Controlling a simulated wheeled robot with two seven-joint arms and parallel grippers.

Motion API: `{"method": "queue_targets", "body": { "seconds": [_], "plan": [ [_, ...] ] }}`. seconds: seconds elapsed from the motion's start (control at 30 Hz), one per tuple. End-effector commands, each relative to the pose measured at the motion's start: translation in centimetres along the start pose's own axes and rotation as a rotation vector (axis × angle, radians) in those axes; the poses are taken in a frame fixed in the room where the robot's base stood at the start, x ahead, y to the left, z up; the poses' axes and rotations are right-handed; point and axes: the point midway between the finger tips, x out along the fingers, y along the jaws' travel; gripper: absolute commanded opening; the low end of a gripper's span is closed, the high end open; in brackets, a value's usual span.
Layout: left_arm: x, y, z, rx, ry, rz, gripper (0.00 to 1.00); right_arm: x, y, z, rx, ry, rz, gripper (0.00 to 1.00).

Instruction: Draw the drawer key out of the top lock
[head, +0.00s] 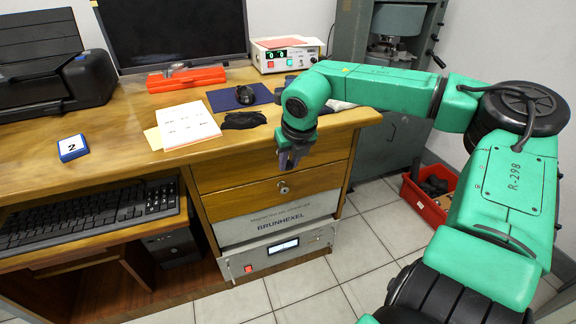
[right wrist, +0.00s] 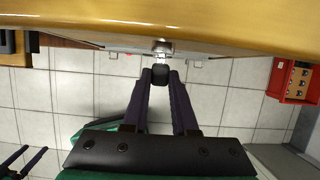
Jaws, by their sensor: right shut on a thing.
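My right gripper (head: 287,160) is in front of the top wooden drawer (head: 225,173) and hides its lock in the head view. In the right wrist view the gripper (right wrist: 160,76) is shut on the black head of the drawer key (right wrist: 160,73). A bright metal part (right wrist: 162,47) shows just beyond the key head, at the drawer front under the desk edge. I cannot tell there how deep the key sits. My left gripper (right wrist: 36,149) shows at the lower left of the right wrist view, its fingers apart and empty.
A lower drawer lock (head: 283,187) sits below the gripper. The desk top (head: 110,110) overhangs the drawers. A grey BRUNHEXEL unit (head: 275,228) is beneath. A red bin (head: 425,205) stands on the tiled floor at right. The floor before the drawers is clear.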

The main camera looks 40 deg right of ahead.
Motion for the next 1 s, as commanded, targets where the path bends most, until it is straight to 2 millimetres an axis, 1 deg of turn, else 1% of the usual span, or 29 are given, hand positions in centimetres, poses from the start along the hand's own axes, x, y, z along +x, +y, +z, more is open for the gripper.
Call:
{"method": "queue_targets", "body": {
  "seconds": [1.0],
  "plan": [
    [0.8,-0.1,0.2,0.000,0.000,0.000,1.00,-1.1,0.0,-2.9,0.002,0.001,0.002,0.00]
  ]
}}
